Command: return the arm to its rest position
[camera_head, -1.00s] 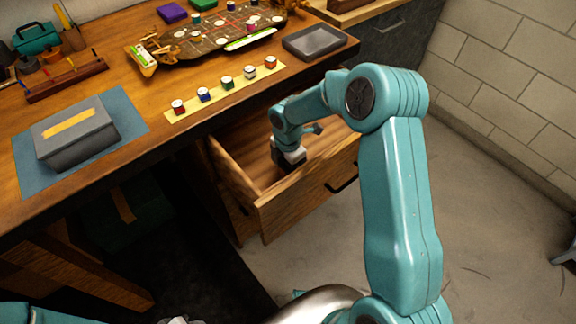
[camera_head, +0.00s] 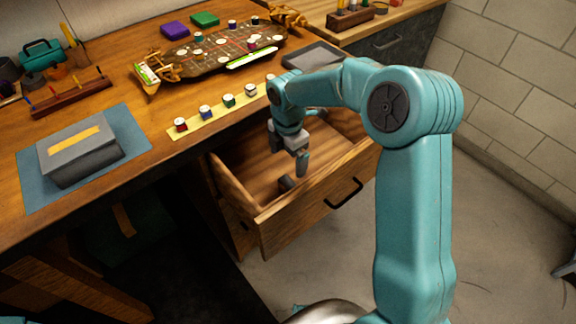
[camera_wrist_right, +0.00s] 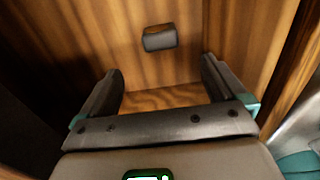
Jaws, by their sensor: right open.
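My teal right arm (camera_head: 413,220) reaches from the lower right over the open wooden drawer (camera_head: 335,200). My right gripper (camera_head: 301,172) hangs over the drawer's inside with its fingers downward. In the right wrist view my right gripper (camera_wrist_right: 161,70) is open, with nothing between its two fingers. A small dark grey block (camera_wrist_right: 160,38) lies on the drawer's wooden floor beyond the fingertips, apart from them. My left gripper is out of view.
The workbench (camera_head: 130,165) is above and left of the drawer. Open floor (camera_head: 510,230) lies right.

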